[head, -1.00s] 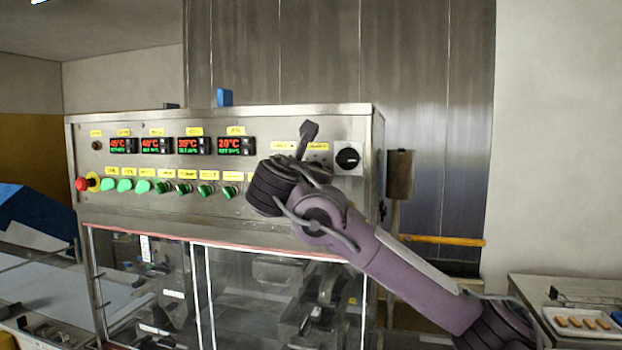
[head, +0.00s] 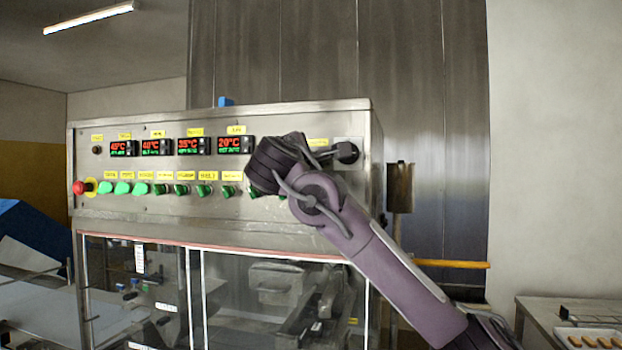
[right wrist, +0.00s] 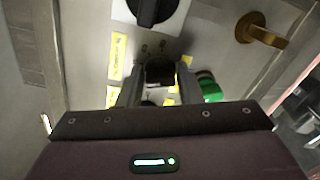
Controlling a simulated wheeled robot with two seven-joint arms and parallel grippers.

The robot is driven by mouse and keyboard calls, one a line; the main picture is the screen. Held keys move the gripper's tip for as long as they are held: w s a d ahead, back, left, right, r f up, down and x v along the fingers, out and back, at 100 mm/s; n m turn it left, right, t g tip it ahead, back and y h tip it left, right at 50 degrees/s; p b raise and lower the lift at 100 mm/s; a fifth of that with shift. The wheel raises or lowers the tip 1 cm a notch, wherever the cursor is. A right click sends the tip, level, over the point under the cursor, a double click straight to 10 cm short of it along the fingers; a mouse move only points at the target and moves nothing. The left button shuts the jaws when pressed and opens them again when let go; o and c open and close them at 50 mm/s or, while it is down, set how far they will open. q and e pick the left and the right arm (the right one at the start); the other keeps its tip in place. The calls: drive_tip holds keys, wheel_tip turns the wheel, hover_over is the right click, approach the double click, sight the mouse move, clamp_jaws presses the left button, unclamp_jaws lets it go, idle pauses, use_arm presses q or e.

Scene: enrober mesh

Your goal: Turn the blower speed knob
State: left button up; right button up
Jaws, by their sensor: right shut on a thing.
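A small dark knob (right wrist: 158,70) on the steel control panel (head: 225,222) sits between the fingers of my right gripper (right wrist: 157,85) in the right wrist view. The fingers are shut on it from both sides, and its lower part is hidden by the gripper. In the head view my right wrist and forearm cover this part of the panel, so the knob is hidden there. A larger black rotary switch on a pale plate (right wrist: 150,10) is beside it; in the head view this switch (head: 346,152) is at the panel's right end, partly covered. My left gripper is not in view.
Green buttons (head: 140,188), a red stop button (head: 79,187) and red displays (head: 192,146) line the panel. A green button (right wrist: 208,86) and a brass-coloured handle (right wrist: 262,30) are near my gripper. A tray (head: 590,340) stands at lower right.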

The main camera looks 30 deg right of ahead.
drive_tip(key=shift+f+m+b, duration=0.1)
drive_tip(key=shift+m+b, duration=0.85)
drive_tip(key=shift+m, duration=0.95)
drive_tip(key=o, duration=0.6)
drive_tip(key=b+v, duration=0.3)
drive_tip(key=v, duration=0.5)
